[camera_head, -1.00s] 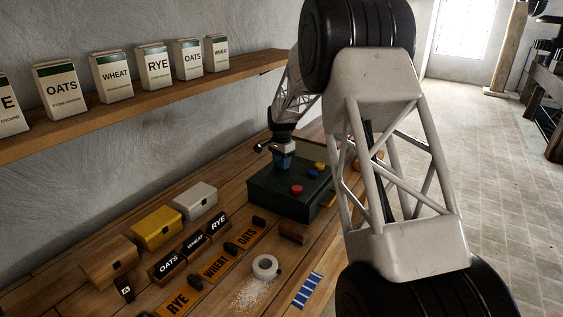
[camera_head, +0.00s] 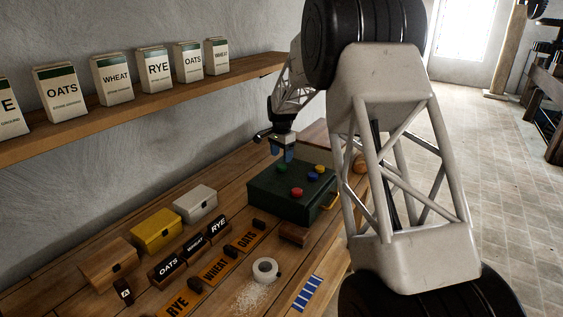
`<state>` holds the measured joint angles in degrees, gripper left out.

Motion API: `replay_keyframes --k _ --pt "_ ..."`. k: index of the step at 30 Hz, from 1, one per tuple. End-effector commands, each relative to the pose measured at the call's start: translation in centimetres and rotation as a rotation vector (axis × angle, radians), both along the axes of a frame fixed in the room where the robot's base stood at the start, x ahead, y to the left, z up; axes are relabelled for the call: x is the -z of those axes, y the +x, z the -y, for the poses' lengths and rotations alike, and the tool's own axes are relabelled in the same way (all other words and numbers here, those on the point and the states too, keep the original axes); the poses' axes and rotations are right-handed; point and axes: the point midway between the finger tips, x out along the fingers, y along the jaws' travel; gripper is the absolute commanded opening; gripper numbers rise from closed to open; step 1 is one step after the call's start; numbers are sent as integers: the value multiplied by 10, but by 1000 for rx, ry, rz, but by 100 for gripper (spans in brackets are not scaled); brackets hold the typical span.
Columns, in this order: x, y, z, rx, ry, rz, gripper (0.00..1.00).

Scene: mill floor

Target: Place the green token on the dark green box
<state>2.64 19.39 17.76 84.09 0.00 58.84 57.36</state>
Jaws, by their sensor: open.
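The dark green box (camera_head: 278,194) stands on the wooden bench in the middle of the view. The green token (camera_head: 282,168) rests on its top, toward the back left. Red (camera_head: 296,192), blue (camera_head: 313,177) and yellow (camera_head: 320,169) tokens also lie on the lid. My gripper (camera_head: 288,157) is open and empty, pointing down just above the box's back edge, slightly up and right of the green token and apart from it.
Left of the box are a white box (camera_head: 195,204), a yellow box (camera_head: 156,231) and a wooden box (camera_head: 108,264). In front lie labelled blocks, orange plates and a white roll (camera_head: 265,270). A shelf (camera_head: 150,98) with several grain packets runs above.

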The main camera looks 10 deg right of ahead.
Motion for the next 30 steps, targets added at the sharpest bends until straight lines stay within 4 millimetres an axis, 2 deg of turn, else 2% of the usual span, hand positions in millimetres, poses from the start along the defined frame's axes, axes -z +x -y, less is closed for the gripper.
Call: replay_keyframes --k 6,13,19,30 --pt "-38 1 0 0 0 4 63" --pt "-65 0 0 0 0 1 63" --pt "-76 0 0 0 0 1 63" --pt "-77 0 0 0 0 1 63"
